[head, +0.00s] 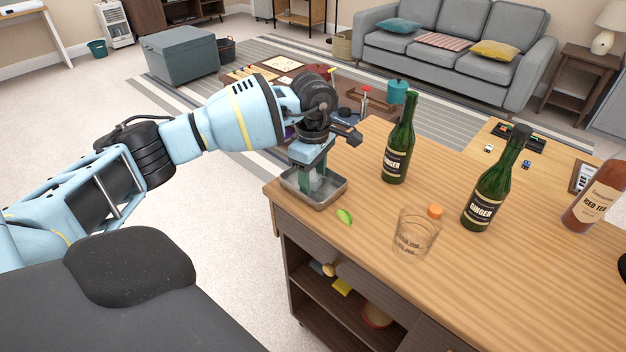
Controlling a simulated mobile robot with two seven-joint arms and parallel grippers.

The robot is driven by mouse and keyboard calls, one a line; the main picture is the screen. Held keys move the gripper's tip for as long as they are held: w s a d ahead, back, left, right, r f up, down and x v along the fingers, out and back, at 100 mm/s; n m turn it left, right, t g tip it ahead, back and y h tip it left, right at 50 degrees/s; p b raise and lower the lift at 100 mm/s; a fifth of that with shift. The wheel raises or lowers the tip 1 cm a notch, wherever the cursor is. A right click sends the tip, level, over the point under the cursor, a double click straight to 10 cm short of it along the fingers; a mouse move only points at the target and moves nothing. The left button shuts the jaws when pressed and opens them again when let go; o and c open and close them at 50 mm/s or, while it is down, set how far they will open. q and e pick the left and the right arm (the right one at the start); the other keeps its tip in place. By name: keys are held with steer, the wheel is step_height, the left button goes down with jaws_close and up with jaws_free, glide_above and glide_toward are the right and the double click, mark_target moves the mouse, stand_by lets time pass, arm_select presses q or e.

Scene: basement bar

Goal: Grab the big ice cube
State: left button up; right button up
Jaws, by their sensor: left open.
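My left gripper (312,182) reaches down into a small metal tray (334,201) at the near left corner of the wooden counter. Its fingers are open and point down inside the tray. A big ice cube cannot be made out clearly; the fingers and wrist cover much of the tray's inside, and any clear ice there blends with the pale fingers and metal. I cannot tell whether the fingers stand around a cube. My right gripper is not in view.
A lime wedge (344,216) lies just right of the tray. A clear glass (414,240), an orange cap (435,211), two green ginger bottles (398,150) (489,195) and an iced tea bottle (597,195) stand further right. The counter (350,270) has open shelves below.

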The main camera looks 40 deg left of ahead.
mark_target(313, 178)
arm_select(q)
steer(key=c, duration=1)
steer(key=shift+c, duration=0.2)
steer(key=shift+r, duration=0.1)
steer(key=shift+r, duration=0.5)
steer(key=shift+s+d+r, duration=0.15)
steer(key=shift+s+r, duration=0.05)
steer(key=shift+r, duration=0.4)
steer(key=shift+s+d+r, duration=0.1)
steer(key=shift+s+r, duration=0.1)
steer(key=shift+r, duration=0.4)
steer(key=s+d+r, duration=0.1)
steer(key=s+d, duration=0.7)
steer(key=s, duration=0.4)
steer(key=shift+s+r+b, duration=0.2)
steer(key=shift+s+b, duration=0.15)
